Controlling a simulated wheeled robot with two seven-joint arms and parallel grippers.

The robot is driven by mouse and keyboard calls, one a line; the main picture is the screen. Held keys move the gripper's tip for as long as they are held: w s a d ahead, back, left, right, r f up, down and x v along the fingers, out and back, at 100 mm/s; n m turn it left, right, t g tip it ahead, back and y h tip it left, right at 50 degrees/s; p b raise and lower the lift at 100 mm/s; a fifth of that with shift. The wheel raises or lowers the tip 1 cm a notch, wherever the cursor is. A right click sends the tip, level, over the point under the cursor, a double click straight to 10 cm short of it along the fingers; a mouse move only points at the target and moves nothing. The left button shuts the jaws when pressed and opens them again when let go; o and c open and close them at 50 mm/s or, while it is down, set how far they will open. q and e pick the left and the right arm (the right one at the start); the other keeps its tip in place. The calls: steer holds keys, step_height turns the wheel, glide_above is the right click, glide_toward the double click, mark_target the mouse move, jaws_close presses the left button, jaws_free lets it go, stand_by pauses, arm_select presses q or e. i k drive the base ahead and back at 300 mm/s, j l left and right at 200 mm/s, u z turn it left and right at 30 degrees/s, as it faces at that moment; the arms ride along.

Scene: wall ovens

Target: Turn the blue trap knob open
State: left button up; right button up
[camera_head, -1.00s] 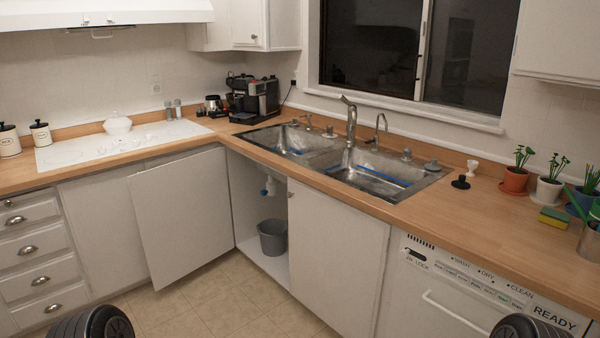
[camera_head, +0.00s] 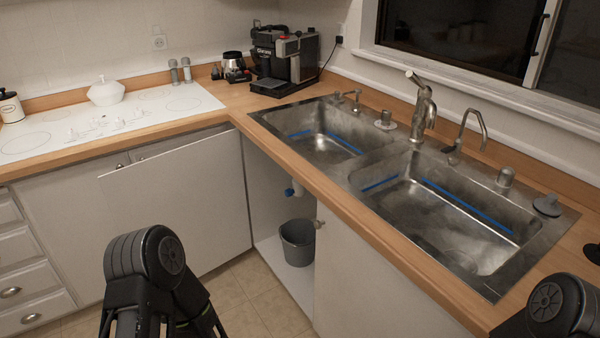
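A small blue knob (camera_head: 289,191) shows on the white drain trap (camera_head: 297,186) inside the open cabinet under the sink. It is small here, and how far it is turned cannot be told. The cabinet door (camera_head: 185,195) stands swung open to the left of the opening. Links of my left arm show at the bottom left, in front of this door and apart from the knob. A link of my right arm shows at the bottom right corner, by the counter edge. Neither gripper's fingers are in view.
A grey bin (camera_head: 297,243) stands on the cabinet floor below the trap. A closed cabinet door (camera_head: 375,285) bounds the opening on the right. The wooden counter (camera_head: 300,172) with the double sink (camera_head: 440,212) overhangs it. The tiled floor (camera_head: 240,288) before the opening is clear.

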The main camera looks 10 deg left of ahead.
mark_target(289, 192)
steer(key=u, duration=0.45)
steer(key=i+j+z, duration=0.1)
steer(key=z, duration=0.35)
steer(key=i+j+z, duration=0.1)
steer(key=z, duration=0.35)
steer(key=i+j+z, duration=0.1)
steer(key=z, duration=0.3)
steer(key=i+j+z, duration=0.25)
steer(key=j, duration=0.5)
steer(key=j+z, duration=0.25)
steer(key=j, duration=0.45)
steer(key=i+j+z, duration=0.1)
steer(key=j+z, duration=0.15)
steer(key=j, duration=1.25)
